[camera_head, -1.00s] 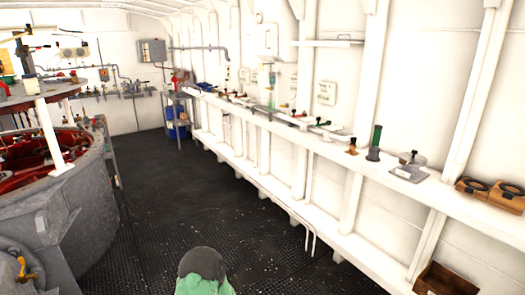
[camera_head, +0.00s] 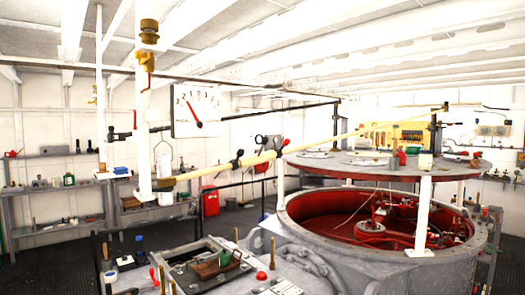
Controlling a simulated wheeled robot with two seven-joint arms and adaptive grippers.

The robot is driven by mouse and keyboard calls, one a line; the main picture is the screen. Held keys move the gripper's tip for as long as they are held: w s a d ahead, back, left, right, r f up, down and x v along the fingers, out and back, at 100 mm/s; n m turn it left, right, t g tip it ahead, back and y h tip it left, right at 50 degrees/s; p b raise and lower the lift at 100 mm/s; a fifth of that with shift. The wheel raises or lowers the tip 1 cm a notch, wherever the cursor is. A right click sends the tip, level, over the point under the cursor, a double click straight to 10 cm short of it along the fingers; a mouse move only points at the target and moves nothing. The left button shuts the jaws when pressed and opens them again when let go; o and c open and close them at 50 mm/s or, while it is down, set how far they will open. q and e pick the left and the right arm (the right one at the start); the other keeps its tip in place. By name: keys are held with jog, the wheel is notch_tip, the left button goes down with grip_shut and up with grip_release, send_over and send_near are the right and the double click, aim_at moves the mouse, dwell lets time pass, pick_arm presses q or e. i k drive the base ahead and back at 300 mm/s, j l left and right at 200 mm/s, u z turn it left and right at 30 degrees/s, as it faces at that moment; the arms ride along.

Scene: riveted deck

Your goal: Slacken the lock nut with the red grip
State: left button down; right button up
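I cannot tell for certain which part is the lock nut with the red grip. A small red lever handle (camera_head: 153,277) stands upright at the near edge of the grey machine bench, low left of centre. A red knob (camera_head: 262,276) sits on the same bench further right. Red-handled fittings (camera_head: 371,228) also show inside the large red-lined drum (camera_head: 318,205) at the right. They are too small to make out. Neither of my grippers shows in this view.
A white post (camera_head: 142,120) with a brass fitting (camera_head: 149,31) rises at left, near a white dial (camera_head: 198,110) with a red needle. A long yellowish rod (camera_head: 240,163) crosses the middle. Shelves (camera_head: 55,190) line the left wall. Dark floor (camera_head: 42,268) is open at lower left.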

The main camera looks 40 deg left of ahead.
aim_at(287, 142)
jog(key=i+l+u, duration=0.1)
jog(key=i+u, duration=0.35)
jog(key=i+l+u, duration=0.2)
jog(key=u, duration=0.2)
jog(key=i+l+u, duration=0.25)
jog(key=u, duration=0.2)
jog(key=i+l+u, duration=0.2)
jog(key=l+u, duration=0.25)
jog(key=i+l+u, duration=0.1)
jog(key=l+u, duration=0.65)
jog(key=l, duration=0.5)
jog(key=l+u, duration=0.3)
jog(key=l, duration=0.55)
